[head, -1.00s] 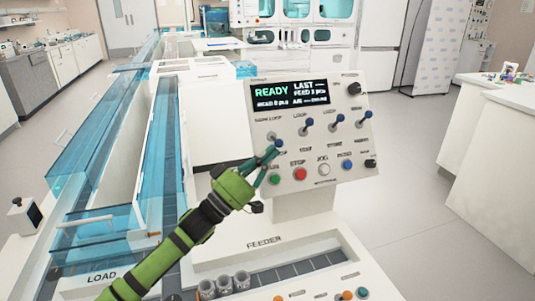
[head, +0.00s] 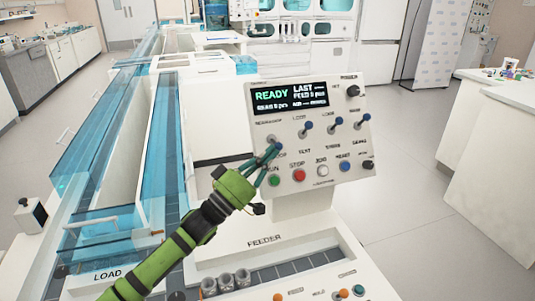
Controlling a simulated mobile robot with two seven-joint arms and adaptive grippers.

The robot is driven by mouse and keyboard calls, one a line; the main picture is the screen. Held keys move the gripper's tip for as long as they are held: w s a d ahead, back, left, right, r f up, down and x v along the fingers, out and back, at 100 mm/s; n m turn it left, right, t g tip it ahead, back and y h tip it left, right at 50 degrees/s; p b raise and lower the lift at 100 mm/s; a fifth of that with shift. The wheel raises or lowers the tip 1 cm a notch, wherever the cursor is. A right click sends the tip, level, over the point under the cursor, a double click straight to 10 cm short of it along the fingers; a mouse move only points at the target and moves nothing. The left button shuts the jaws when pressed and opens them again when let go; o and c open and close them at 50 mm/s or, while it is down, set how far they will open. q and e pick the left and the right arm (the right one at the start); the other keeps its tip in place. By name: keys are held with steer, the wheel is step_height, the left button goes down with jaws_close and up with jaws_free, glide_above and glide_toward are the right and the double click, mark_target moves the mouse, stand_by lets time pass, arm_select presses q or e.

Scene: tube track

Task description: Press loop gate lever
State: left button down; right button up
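The control panel (head: 345,152) stands tilted toward me, with a row of blue-knobbed levers. The leftmost lever (head: 277,147) has its knob lower than the others and points downward. The other levers, such as the second (head: 307,127), third (head: 336,123) and rightmost (head: 366,117), stick upward. Their small labels are too blurred to tell surely which is the loop gate. My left gripper (head: 266,155) has its dark teal fingers at the leftmost lever, touching or very near its knob. Whether the fingers are closed is unclear. My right gripper is out of view.
The panel screen (head: 290,97) reads READY. Below the levers are a green button (head: 274,180), a red button (head: 298,175) and a blue button (head: 345,166). A feeder tray (head: 320,258) with several grey tubes lies in front. Blue-walled track channels (head: 163,140) run at left.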

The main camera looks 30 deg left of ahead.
arm_select(q)
steer(key=r+n+y+p, duration=0.1)
steer(key=n+p, duration=0.2)
steer(key=p, duration=0.1)
steer(key=r+n+g+y+p, duration=0.1)
steer(key=n+y+p, duration=0.1)
steer(key=p, duration=0.3)
steer(key=r+n+y+p, duration=0.1)
steer(key=n+y+p, duration=0.1)
steer(key=n+p, duration=0.1)
steer(key=shift+w+a+r+n+g+p, duration=0.3)
steer(key=shift+a+r+g+p, duration=0.1)
steer(key=shift+p, duration=0.5)
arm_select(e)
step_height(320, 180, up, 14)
arm_select(q)
steer(key=shift+f, duration=0.15)
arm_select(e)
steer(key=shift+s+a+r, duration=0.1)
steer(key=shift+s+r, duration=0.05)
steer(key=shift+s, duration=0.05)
